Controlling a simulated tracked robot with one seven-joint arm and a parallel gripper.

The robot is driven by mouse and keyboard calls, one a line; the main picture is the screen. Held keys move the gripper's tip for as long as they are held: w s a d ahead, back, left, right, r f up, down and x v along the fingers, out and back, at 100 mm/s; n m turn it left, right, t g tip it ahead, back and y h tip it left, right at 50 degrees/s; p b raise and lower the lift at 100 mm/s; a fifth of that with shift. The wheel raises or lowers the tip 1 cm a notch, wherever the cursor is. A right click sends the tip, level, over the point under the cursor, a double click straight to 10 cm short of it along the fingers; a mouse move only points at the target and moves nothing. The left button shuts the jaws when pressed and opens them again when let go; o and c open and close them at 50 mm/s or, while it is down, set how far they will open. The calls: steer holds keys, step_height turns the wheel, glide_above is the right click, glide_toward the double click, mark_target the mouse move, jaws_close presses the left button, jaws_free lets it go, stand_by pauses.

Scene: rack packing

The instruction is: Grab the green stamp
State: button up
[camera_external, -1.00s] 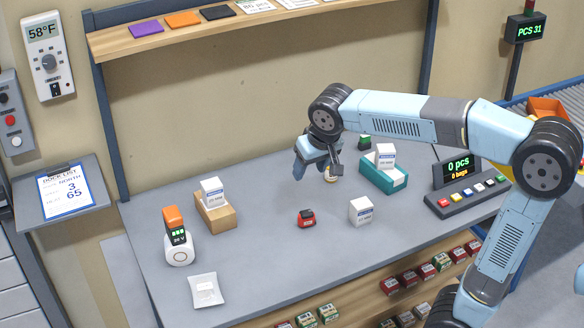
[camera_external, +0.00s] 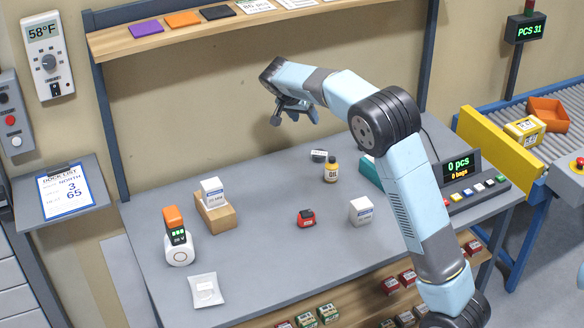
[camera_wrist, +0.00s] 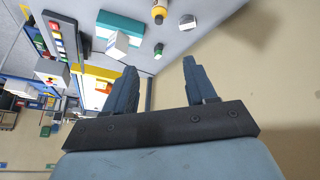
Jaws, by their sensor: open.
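The green stamp (camera_wrist: 159,49), small with a dark part, shows in the wrist view beside the teal tray (camera_wrist: 120,24), between and beyond my fingertips. In the external view it is hidden behind my arm. My gripper (camera_external: 294,116) is open and empty, raised well above the back of the table, in front of the wall. Its two spread fingers also show in the wrist view (camera_wrist: 160,72), apart from the stamp and everything else.
A yellow bottle (camera_external: 331,171) and a dark-and-white item (camera_external: 319,156) stand near the back. A red stamp (camera_external: 306,218) and white box (camera_external: 361,211) are nearer. The front left table surface is partly clear.

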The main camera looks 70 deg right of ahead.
steer(key=s+d+f+m+g+h, duration=0.1)
steer(key=s+d+f+m+g, duration=0.2)
steer(key=d+f, duration=0.85)
steer(key=s+d+f+m+g+h, duration=0.1)
steer(key=d+f+m+g+h, duration=0.3)
steer(key=d+f, duration=0.8)
steer(key=s+d+f, duration=0.1)
steer(key=s+d, duration=0.2)
steer(key=d, duration=0.1)
steer(key=s+d+f+y, duration=0.1)
steer(key=s+d, duration=0.2)
steer(key=d, duration=0.1)
steer(key=s+d+f+m+y, duration=0.1)
steer(key=s+d+f, duration=0.1)
steer(key=d, duration=0.1)
steer(key=shift+s+d+t, duration=0.3)
steer(key=shift+s+d, duration=0.1)
jaws_close()
